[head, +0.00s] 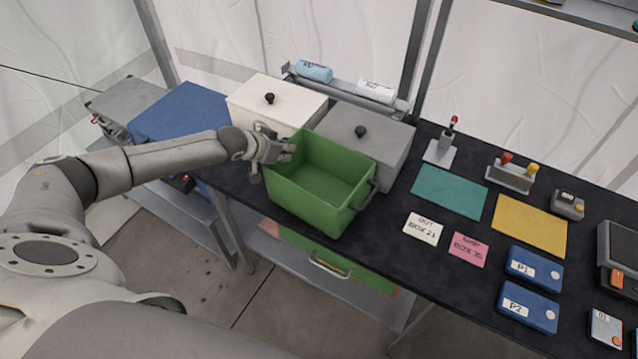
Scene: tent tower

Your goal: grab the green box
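The green box (310,207) is an open, empty bin on the dark table, near its front edge. A dark handle (364,196) shows on its right end. My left gripper (286,152) is at the box's left end, by the upper left rim. Its fingers are small in the picture and partly hidden against the rim. I cannot tell whether they are closed on the box or just beside it. My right gripper is not in view.
A white lidded box (255,104) and a grey lidded box (392,157) stand close behind the green box. Teal (448,191) and yellow (530,226) mats lie to the right, with blue cases (528,307) nearby. A green drawer (352,268) is below the table.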

